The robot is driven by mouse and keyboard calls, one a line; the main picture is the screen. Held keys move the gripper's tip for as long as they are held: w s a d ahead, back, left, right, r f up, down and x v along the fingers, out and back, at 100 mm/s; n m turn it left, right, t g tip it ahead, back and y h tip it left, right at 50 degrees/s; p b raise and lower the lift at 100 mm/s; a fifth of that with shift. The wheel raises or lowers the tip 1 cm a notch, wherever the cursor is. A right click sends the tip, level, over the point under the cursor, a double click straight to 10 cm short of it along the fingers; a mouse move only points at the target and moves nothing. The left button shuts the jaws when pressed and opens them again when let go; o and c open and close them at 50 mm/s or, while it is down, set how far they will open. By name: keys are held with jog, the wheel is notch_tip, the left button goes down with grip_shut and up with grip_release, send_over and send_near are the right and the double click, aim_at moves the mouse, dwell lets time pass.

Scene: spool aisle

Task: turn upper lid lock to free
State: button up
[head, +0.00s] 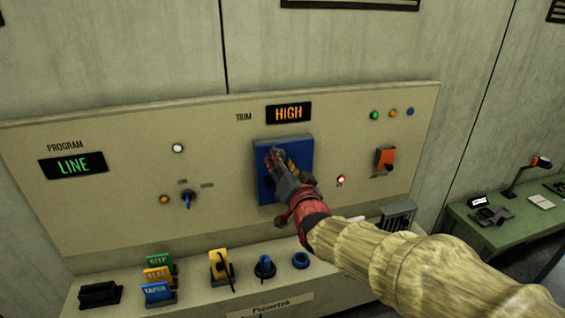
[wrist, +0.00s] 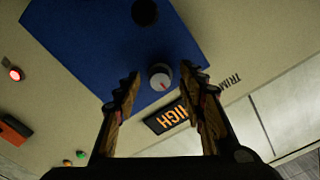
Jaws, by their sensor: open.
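A blue lid (head: 302,150) is set in the beige panel below the HIGH display. In the wrist view the blue lid (wrist: 88,52) carries a pale round knob (wrist: 160,77) with a red mark, near the HIGH display; it looks like the upper lid lock. A dark round knob (wrist: 145,12) is farther from the display. My gripper (head: 276,158) is in front of the lid's upper part and hides the pale knob in the head view. Its fingers are open, one on each side of the pale knob in the wrist view. I cannot tell whether they touch it.
The HIGH display (head: 288,113) is just above the lid. A red-lit button (head: 341,180) and an orange switch (head: 385,160) are to the right. A blue-handled switch (head: 188,199) is to the left. Several controls, including a yellow one (head: 220,265), stand on the ledge below.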

jog(key=shift+s, duration=0.1)
jog(key=v, duration=1.2)
jog(key=s+d+f+n+g+h, duration=0.1)
jog(key=s+d+f+n+g, duration=0.1)
jog(key=s+f+g, duration=0.45)
jog(key=s+d+f+n+g+h, duration=0.1)
jog(key=s+d+f+n+g, duration=0.15)
jog(key=f, duration=0.65)
jog(key=s+d+r+g+h, duration=0.1)
jog(key=s+d, duration=0.4)
jog(key=s, duration=0.3)
jog(key=s+d+r+g+h, duration=0.1)
jog(key=s+d+r+h, duration=0.1)
jog(key=s+d, duration=0.4)
jog(key=shift+s+d+r+m+g, duration=0.3)
jog(key=shift+s+d+m+g, duration=0.1)
jog(key=shift+s, duration=1.25)
